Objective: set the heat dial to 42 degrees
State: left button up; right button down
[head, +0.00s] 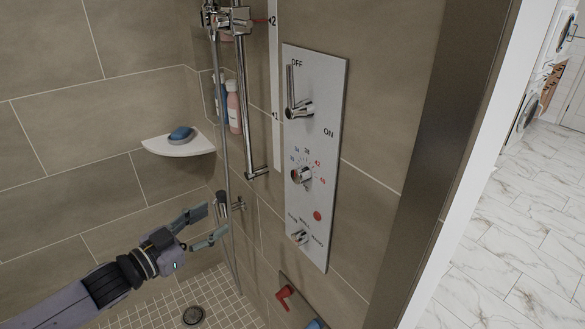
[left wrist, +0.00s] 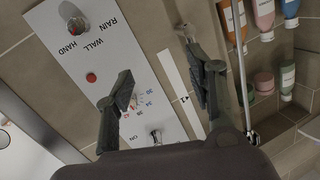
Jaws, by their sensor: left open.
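The heat dial (head: 302,174) is a small chrome knob on the tall white shower panel (head: 333,90), ringed by numbers, with 42 and other red ones on its right. Its exact setting is too small to read. My left gripper (head: 214,224) is open and empty, left of and below the dial, clear of the panel. In the left wrist view, the open fingers (left wrist: 155,55) straddle the panel's edge. My right gripper is not in view.
An ON/OFF lever (head: 299,104) sits above the dial; a red button (head: 317,216) and an outlet selector (head: 299,237) sit below. A vertical rail (head: 243,110) stands left of the panel. A corner shelf (head: 180,147) holds blue soap. Red and blue taps are low down.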

pick_arm(q)
jog(key=s+d+r+m+g+h, duration=0.25)
jog(key=s+d+r, duration=0.25)
jog(key=s+r, duration=0.4)
jog(key=p, duration=0.5)
send_near(295, 177)
jog(key=shift+h, duration=0.35)
jog(key=x, duration=0.8)
jog(key=shift+f, duration=0.1)
jog(key=shift+w+d, duration=0.35)
jog(key=shift+f, duration=0.1)
jog(key=shift+c, duration=0.4)
jog(key=c, duration=1.1)
